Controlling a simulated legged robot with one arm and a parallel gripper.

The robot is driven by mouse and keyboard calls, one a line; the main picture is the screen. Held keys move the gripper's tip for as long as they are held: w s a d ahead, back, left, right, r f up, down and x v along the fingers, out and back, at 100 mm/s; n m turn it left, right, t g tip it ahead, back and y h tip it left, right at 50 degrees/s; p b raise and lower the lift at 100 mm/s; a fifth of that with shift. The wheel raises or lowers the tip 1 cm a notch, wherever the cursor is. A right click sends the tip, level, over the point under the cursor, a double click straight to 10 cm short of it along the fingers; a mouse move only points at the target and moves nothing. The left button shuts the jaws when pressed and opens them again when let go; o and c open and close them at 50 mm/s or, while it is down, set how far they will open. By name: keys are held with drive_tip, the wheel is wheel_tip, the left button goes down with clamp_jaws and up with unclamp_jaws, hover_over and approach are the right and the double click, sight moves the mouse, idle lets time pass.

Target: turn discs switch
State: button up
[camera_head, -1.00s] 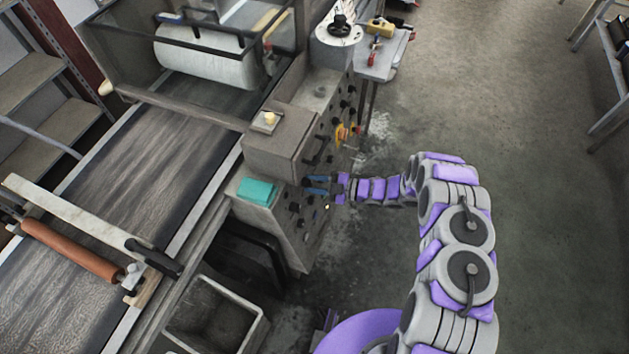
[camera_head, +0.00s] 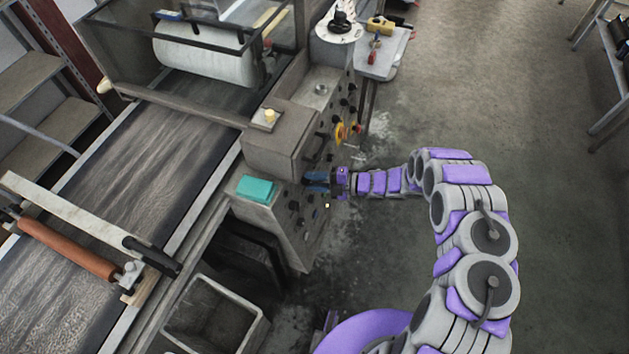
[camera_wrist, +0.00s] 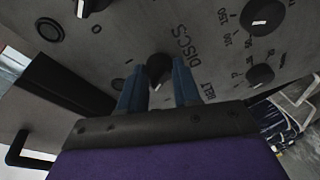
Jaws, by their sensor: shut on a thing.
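The discs switch (camera_wrist: 158,68) is a dark round knob on the grey control panel, below the printed word "DISCS" in the wrist view. My gripper (camera_wrist: 160,85) has its two blue fingers on either side of this knob, shut on it. In the head view my gripper (camera_head: 314,182) reaches the side of the control panel (camera_head: 300,225) from the right. The fingers and wrist hide the switch in that view.
Other knobs sit close by: one at the upper right (camera_wrist: 262,14), one at the right (camera_wrist: 260,75) and one at the top left (camera_wrist: 88,6). A conveyor belt (camera_head: 110,165) runs left of the panel. A grey bin (camera_head: 258,335) stands below.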

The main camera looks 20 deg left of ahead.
drive_tip(key=shift+s+f, duration=0.1)
drive_tip(key=shift+f, duration=0.05)
drive_tip(key=o, duration=1)
drive_tip(key=shift+o, duration=0.2)
drive_tip(key=p+v, duration=0.1)
drive_tip(key=v, duration=1.6)
drive_tip(key=shift+d, duration=0.25)
